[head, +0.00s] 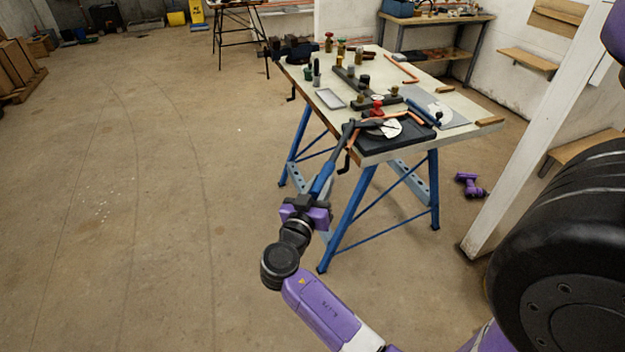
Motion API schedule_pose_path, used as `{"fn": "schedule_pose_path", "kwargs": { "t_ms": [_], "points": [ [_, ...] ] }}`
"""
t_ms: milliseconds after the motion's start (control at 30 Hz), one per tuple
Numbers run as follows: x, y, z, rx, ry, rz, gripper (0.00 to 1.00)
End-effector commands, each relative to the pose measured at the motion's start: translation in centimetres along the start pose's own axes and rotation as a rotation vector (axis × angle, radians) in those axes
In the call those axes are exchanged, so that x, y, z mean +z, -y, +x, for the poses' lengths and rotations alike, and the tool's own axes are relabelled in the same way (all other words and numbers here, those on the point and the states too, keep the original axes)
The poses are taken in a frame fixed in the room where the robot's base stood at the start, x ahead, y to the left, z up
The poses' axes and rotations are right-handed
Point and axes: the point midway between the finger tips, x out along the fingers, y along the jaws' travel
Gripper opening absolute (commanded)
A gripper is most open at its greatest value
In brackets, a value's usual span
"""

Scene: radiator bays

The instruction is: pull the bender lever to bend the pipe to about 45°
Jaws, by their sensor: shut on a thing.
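The pipe bender (389,128) is on a black base plate (415,138) at the near end of the workbench, with a pale round scale disc. Its lever (323,178) has a blue grip and slants down and left past the bench edge. My gripper (315,202) is shut on the outer end of this grip, below bench-top height. A copper pipe (352,137) shows at the bender, partly hidden by the lever, so I cannot read its bend angle. A second blue handle (423,112) lies to the right across the bench top.
The workbench (455,138) has blue trestle legs. A purple drill (470,185) lies on the floor at right, near a white post (530,140). The floor at left is open.

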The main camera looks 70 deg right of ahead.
Motion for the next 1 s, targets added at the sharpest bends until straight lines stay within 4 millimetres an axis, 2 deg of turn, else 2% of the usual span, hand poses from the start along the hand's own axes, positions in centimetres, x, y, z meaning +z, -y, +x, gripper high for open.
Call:
{"fn": "schedule_pose_path", "kwargs": {
  "t_ms": [100, 400, 433, 533, 833, 1000],
  "points": [
    [0.4, -0.6, -0.2, -0.014, 0.001, -0.005, 0.0],
    [0.4, -0.8, -0.2, -0.015, 0.0, -0.006, 0.0],
    [0.4, -0.8, -0.2, -0.015, 0.0, -0.006, 0.29],
    [0.4, -0.8, -0.2, -0.014, 0.0, -0.006, 0.49],
    [0.3, -0.8, -0.3, -0.011, -0.001, -0.005, 0.49],
    [0.4, -0.7, -2.0, -0.016, -0.002, -0.005, 0.49]
  ]
}}
